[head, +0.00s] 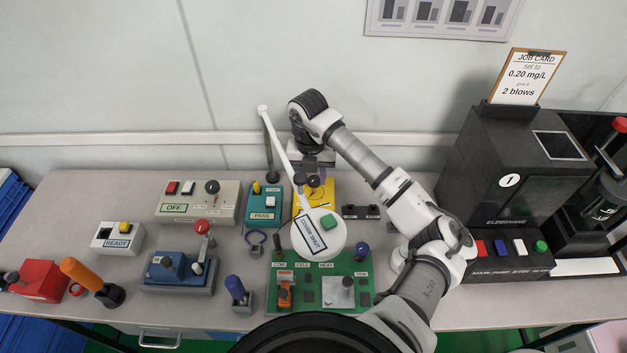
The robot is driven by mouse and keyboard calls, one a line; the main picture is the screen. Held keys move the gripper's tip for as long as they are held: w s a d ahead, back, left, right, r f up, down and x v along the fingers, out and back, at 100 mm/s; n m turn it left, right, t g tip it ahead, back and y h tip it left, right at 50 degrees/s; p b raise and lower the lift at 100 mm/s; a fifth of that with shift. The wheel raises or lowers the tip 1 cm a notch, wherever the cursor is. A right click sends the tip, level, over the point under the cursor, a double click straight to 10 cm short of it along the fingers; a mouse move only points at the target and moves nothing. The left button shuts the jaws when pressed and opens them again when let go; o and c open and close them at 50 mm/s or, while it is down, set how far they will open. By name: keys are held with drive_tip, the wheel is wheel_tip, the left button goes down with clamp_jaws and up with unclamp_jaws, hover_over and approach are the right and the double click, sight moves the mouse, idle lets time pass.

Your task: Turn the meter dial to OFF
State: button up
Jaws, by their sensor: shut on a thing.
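A yellow meter (327,198) stands on the bench near the wall, with a black round dial (313,182) on its upper face. My gripper (312,173) points down at the dial from behind and is shut on it. The fingertips are small and dark here, and the dial's pointer and markings cannot be read. The lower part of the meter is hidden behind a white round cover marked COVER SHUT (308,243), which has a green button on it.
A white rod (277,140) slants up from the cover, left of my gripper. A teal PASS box (266,216) and a beige OFF box (218,196) stand left. A green board (352,270) lies in front. A dark machine (500,150) stands right.

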sight(313, 182)
drive_tip(key=n+b, duration=0.1)
drive_tip(key=b, duration=0.1)
drive_tip(key=n+b, duration=0.3)
drive_tip(key=b, duration=0.1)
drive_tip(key=shift+f+n, duration=0.3)
drive_tip(key=n+b, duration=0.3)
drive_tip(key=b, duration=0.2)
drive_tip(key=shift+d+n, duration=0.1)
drive_tip(key=shift+n, duration=0.2)
drive_tip(key=n+b, duration=0.3)
drive_tip(key=shift+r, duration=0.15)
drive_tip(key=shift+r+n+t+b, duration=0.15)
drive_tip(key=shift+n+b, duration=0.45)
drive_tip(key=shift+n, duration=0.4)
drive_tip(key=shift+r+n+t+b, duration=0.15)
drive_tip(key=shift+n+b, duration=0.45)
drive_tip(key=shift+n, duration=0.4)
drive_tip(key=shift+f, duration=0.1)
drive_tip(key=o, duration=1)
drive_tip(key=shift+c, duration=0.2)
wheel_tip(313, 182, up, 14)
drive_tip(key=shift+s+b, duration=0.35)
drive_tip(key=shift+s, duration=0.05)
